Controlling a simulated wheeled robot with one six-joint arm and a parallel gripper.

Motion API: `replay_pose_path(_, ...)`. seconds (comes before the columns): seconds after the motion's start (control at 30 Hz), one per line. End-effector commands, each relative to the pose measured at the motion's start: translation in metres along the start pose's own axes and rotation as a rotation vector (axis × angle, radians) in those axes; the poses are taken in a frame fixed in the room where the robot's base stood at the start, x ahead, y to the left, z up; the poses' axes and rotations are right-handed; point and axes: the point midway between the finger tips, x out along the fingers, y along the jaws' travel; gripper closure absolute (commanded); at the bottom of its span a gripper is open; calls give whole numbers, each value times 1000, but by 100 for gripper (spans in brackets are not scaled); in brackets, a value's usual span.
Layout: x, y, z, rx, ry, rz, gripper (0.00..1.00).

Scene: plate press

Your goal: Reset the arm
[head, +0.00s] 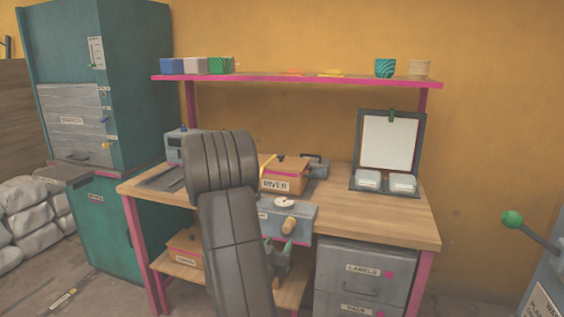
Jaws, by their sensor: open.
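My dark grey arm (232,252) rises from the bottom of the head view and bends at a thick elbow in front of the worktable. What looks like my gripper (279,247) shows just right of the arm, below the table's front edge, with green at its tips. It is partly hidden by the arm. It appears open, and I see nothing held in it. Just above it is a blue-grey device (300,215) with a white dial and a wooden knob, at the table's front edge.
The wooden worktable (400,228) carries a box labelled RIVER (283,181) and an open-lidded case (391,143). Grey drawers (366,275) stand below right. A green-knobbed lever (512,219) is at far right, a teal cabinet (139,75) at left.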

Motion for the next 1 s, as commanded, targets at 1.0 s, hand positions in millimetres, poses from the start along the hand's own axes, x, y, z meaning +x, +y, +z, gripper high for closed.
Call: replay_pose_path(1.0,107,-13,-8,-220,-3,-1,50)
